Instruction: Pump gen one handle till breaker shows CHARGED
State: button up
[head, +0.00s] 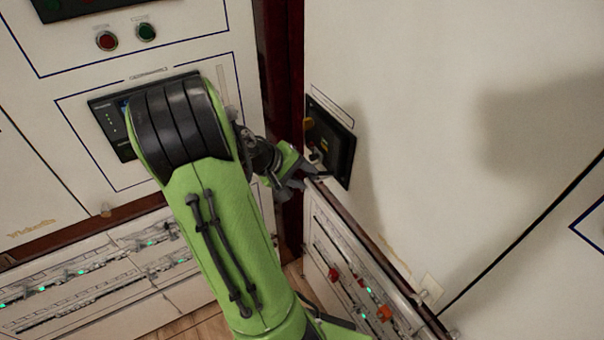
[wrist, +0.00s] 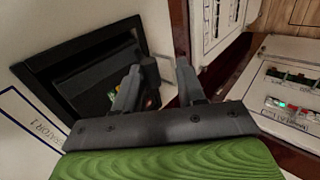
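The black breaker panel (head: 338,147) is set in the pale right-hand cabinet. In the wrist view its dark recess (wrist: 75,72) lies at left, beside a label partly reading "...RATOR 1". A dark block (wrist: 150,71), which looks like the pump handle's end, shows by the left fingertip. My gripper (head: 300,178) is at the panel's lower left edge. In the wrist view my gripper (wrist: 157,82) has its fingers apart, with a visible gap between the dark block and the right finger. I cannot tell whether the left finger touches the block. The charge indicator is not readable.
A lower ledge with switches and lights (head: 350,275) stands just below my gripper. Another cabinet with a dark screen (head: 112,130) is at left, partly behind my arm. A dark red post (head: 283,75) separates the cabinets.

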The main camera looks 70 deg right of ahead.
jog(key=shift+o, duration=0.2)
jog(key=p+v, duration=0.3)
jog(key=v, duration=1.2)
jog(key=shift+w+a+r+p, duration=0.2)
jog(key=shift+r+p, duration=0.1)
jog(key=shift+p, duration=0.1)
